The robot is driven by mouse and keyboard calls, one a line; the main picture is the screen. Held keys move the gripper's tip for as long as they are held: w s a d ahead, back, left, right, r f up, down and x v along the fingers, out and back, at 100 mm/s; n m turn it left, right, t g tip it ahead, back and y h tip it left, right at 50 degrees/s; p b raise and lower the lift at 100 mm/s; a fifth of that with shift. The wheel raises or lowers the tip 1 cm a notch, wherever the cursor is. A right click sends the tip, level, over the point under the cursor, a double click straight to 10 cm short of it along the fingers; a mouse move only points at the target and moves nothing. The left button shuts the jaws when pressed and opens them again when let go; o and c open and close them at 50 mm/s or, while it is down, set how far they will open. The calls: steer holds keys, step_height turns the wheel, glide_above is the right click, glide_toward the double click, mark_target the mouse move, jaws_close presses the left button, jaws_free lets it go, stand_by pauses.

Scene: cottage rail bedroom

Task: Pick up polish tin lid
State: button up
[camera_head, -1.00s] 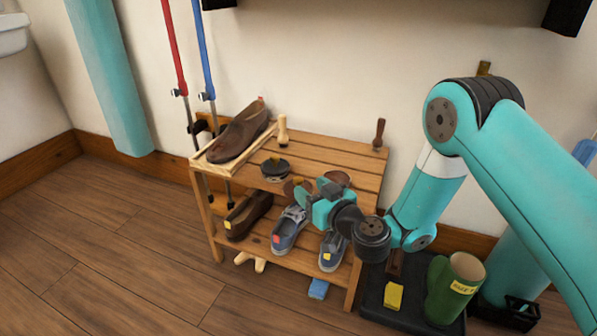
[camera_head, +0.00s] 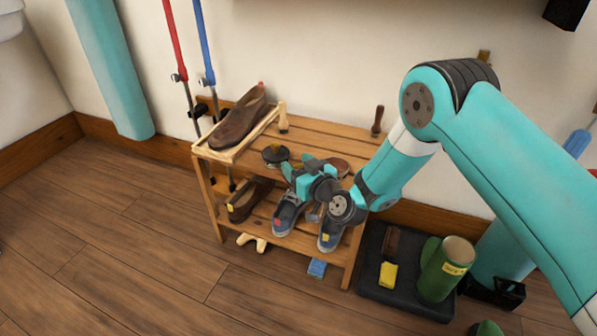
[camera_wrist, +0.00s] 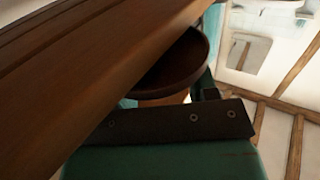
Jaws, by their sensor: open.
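My gripper (camera_head: 298,168) is open at the front edge of the shoe rack's top, its fingers toward the rack. In the wrist view a round, dark brown, shallow rimmed piece (camera_wrist: 178,62) sits beside a wooden edge, just beyond the dark finger pad (camera_wrist: 180,122). It looks like the polish tin lid, but I cannot be sure, nor tell whether the gripper touches it. In the head view my gripper hides that spot. A dark round tin (camera_head: 275,154) stands on the rack top, left of and behind my gripper. A brown piece (camera_head: 339,165) shows just behind my gripper.
The wooden rack (camera_head: 325,132) holds a brown shoe (camera_head: 240,120) in a tray, two upright wooden-handled tools at the back, and more shoes on its lower shelf. A black boot tray (camera_head: 400,304) with a green boot (camera_head: 445,270) is on the right. The left floor is clear.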

steer(key=c, duration=0.9)
steer(key=shift+c, duration=0.2)
steer(key=shift+r, duration=0.1)
